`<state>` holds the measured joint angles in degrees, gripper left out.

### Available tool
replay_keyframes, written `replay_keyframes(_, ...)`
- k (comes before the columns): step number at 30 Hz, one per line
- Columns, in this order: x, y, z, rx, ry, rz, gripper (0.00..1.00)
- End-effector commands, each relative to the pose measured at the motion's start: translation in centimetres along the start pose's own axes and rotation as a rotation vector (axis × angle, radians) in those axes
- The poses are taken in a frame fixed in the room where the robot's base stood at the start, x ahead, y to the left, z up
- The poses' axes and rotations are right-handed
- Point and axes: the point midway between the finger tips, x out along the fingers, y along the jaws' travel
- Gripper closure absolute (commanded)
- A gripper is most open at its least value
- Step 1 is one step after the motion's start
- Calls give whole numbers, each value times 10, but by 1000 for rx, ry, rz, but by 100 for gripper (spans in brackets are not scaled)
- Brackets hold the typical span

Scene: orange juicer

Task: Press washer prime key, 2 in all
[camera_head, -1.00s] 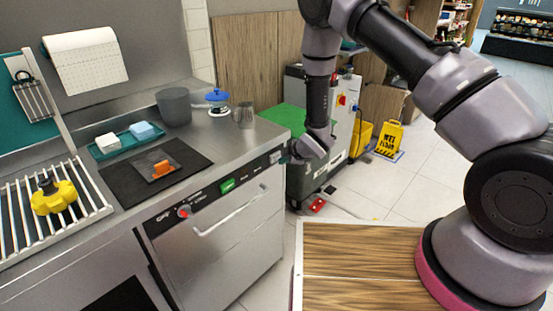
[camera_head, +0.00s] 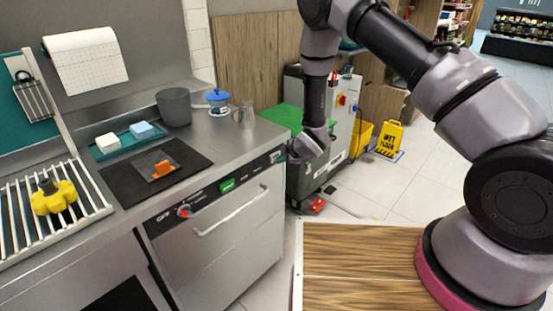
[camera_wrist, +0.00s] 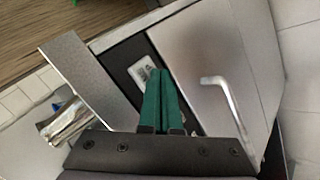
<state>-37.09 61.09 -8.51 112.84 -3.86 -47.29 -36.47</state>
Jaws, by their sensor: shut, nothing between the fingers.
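The washer (camera_head: 225,235) is a steel under-counter machine with a dark control strip along its top front edge. The strip carries a red-tipped knob (camera_head: 184,211), a lit green key (camera_head: 227,186) and small markings too small to read. A pale label or key (camera_head: 276,157) sits at its right end; I cannot tell which one is the prime key. My gripper (camera_wrist: 160,72) is shut and empty, its green fingers together over the dark strip beside a white marked patch (camera_wrist: 142,70). Contact cannot be told. In the head view the fingertips are mostly hidden at the strip's right end.
The washer's door handle (camera_head: 232,212) sticks out below the strip; it also shows in the wrist view (camera_wrist: 222,98). A metal pitcher (camera_head: 244,115) stands on the counter near its right end. A grey-green floor machine (camera_head: 340,150) stands behind my wrist.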

Motion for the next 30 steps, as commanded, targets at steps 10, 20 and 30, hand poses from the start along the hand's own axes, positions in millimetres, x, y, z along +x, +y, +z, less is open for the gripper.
replay_keyframes(10,3,2,-3,0,1,0,100)
replay_keyframes(20,3,3,-3,0,1,0,100)
replay_keyframes(30,-7,-5,4,0,1,0,100)
